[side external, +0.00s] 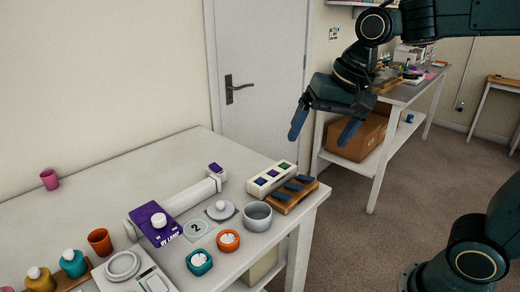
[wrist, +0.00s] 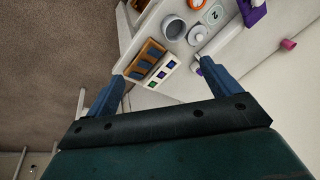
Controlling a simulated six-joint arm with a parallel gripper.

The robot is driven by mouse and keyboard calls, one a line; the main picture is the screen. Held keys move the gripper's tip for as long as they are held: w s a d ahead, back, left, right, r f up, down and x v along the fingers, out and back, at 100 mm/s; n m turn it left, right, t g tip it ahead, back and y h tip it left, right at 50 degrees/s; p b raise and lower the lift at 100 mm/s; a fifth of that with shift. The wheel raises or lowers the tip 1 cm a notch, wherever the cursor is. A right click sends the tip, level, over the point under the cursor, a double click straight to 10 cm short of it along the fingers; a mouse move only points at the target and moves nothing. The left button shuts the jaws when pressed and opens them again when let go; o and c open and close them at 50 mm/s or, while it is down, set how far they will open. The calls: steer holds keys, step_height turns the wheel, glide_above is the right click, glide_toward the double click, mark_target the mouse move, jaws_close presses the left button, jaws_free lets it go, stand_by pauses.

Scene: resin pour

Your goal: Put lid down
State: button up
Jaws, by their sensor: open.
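The grey lid (side external: 220,210) with a pale knob lies on a small dark square on the white table, left of an open grey pot (side external: 257,215). In the wrist view the lid (wrist: 198,36) shows beside the pot (wrist: 173,28). My gripper (side external: 318,141) is open and empty. It is high above and beyond the table's right end, well apart from the lid. In the wrist view its two blue fingers (wrist: 161,72) are spread wide with nothing between them.
A white block with coloured squares (side external: 270,178) and a wooden rack (side external: 292,196) fill the right corner.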

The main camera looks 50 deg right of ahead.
steer(key=s+d+f+n+t, duration=0.1)
steer(key=s+d+f+n, duration=0.1)
steer(key=s+n, duration=0.5)
steer(key=shift+s+d+f+t+h, duration=0.4)
steer(key=shift+s+f, duration=0.25)
steer(key=shift+s, duration=2.05)
